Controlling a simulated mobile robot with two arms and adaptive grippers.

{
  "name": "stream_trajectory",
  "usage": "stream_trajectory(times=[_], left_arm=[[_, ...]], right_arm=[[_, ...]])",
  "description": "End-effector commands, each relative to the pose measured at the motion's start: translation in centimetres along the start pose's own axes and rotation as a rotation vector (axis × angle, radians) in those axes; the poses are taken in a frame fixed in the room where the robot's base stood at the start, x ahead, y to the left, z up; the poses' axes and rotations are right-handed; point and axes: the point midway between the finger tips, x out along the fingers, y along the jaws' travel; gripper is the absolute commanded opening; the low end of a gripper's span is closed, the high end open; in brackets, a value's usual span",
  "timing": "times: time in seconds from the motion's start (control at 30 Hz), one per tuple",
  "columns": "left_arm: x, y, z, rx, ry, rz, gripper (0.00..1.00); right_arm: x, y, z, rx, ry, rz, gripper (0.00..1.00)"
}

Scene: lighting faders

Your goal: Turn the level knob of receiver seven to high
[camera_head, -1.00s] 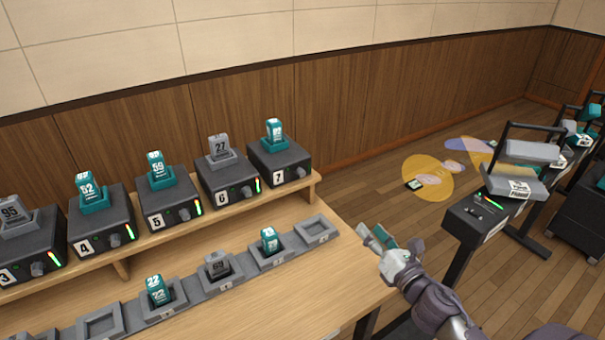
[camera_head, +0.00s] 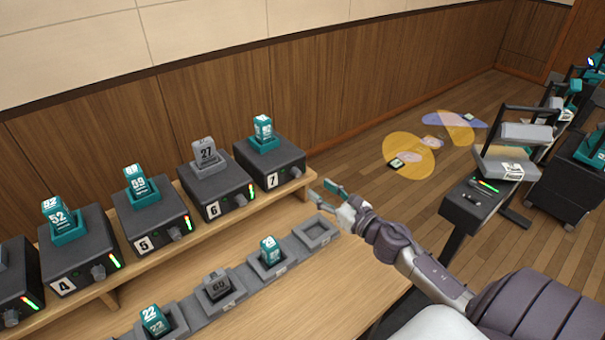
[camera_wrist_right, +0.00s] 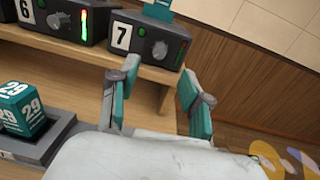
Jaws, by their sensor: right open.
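Receiver seven (camera_head: 262,160) is a dark box with a white 7 label at the right end of the wooden shelf, with a teal pack on top. Its grey level knob (camera_head: 296,172) is on the front face. In the right wrist view the knob (camera_wrist_right: 159,49) has a short green light bar beside it; its exact setting is hard to read. My right gripper (camera_head: 324,190) is open and empty, just right of and in front of the receiver, apart from the knob. In the wrist view its teal fingers (camera_wrist_right: 158,76) are spread below the knob. My left gripper is not in view.
Receiver six (camera_head: 217,183) stands immediately left, with more receivers beyond. A row of grey charging trays (camera_head: 316,232) lies on the table (camera_head: 290,300) below the shelf; one holds teal pack 29 (camera_wrist_right: 24,108). A stand with a fader box (camera_head: 470,203) is at the right.

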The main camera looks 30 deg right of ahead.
Motion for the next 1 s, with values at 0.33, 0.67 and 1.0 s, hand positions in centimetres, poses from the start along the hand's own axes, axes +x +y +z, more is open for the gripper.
stream_trajectory(times=[0.33, 0.67, 1.0], left_arm=[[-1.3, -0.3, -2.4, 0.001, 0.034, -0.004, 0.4], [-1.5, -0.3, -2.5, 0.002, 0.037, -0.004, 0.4], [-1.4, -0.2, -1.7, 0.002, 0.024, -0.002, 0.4]], right_arm=[[6.2, -0.1, 0.2, 0.002, -0.002, -0.002, 0.48], [7.6, 0.0, 0.0, 0.001, 0.0, -0.001, 0.48], [7.6, 0.0, 0.0, 0.002, 0.0, -0.001, 0.16]])
